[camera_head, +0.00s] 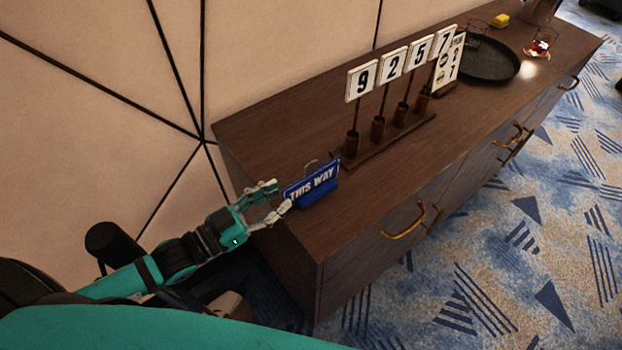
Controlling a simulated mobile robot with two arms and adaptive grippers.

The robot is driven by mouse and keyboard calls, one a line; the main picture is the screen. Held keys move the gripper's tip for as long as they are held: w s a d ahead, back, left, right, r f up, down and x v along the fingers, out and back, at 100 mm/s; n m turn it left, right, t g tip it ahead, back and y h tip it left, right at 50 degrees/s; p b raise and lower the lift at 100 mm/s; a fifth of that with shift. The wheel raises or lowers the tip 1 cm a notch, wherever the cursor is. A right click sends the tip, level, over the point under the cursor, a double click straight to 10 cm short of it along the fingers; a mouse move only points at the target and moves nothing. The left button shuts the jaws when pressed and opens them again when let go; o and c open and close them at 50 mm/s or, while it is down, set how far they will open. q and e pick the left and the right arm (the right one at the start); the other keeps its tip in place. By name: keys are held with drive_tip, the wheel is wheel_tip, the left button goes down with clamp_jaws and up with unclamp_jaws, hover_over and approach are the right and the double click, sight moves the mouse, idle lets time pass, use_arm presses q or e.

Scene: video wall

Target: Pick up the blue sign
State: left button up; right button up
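The blue sign (312,187) reads "THIS WAY" and stands upright near the near-left end of the brown wooden sideboard (345,225). A small handle-like loop shows at its top edge. My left gripper (279,199) is just left of the sign, with its fingers spread apart and nothing between them. Its fingertips are close to the sign's left edge; I cannot tell if they touch it. My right gripper is not in view.
Number signs 9, 2, 5, 7 (361,81) stand in a wooden rack (390,140) behind the blue sign. A dark round tray (488,62), a white sign (449,62) and a yellow block (500,20) are farther back. A panelled wall (290,50) borders the left.

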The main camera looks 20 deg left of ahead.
sight(310, 179)
use_arm(q)
drive_tip(key=x, duration=0.3)
drive_tip(key=shift+r, duration=0.1)
drive_tip(key=shift+w+d, duration=0.35)
drive_tip(key=shift+w, duration=0.1)
drive_tip(key=shift+w+d+p, duration=0.2)
drive_tip(key=shift+w+p, duration=0.05)
drive_tip(key=shift+p, duration=0.15)
drive_tip(key=x, duration=0.1)
drive_tip(key=p+x, duration=0.1)
drive_tip(key=x, duration=0.1)
drive_tip(key=shift+w+d+f, duration=0.15)
drive_tip(key=shift+w+f, duration=0.1)
drive_tip(key=shift+w, duration=0.05)
drive_tip(key=shift+w+d, duration=0.2)
drive_tip(key=shift+w, duration=0.05)
drive_tip(key=shift+f, duration=0.1)
drive_tip(key=shift+c, duration=0.2)
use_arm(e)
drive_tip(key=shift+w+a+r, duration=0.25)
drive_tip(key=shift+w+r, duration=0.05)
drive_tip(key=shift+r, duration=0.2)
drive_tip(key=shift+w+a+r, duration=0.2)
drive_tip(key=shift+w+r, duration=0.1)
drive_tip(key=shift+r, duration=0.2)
use_arm(q)
clamp_jaws()
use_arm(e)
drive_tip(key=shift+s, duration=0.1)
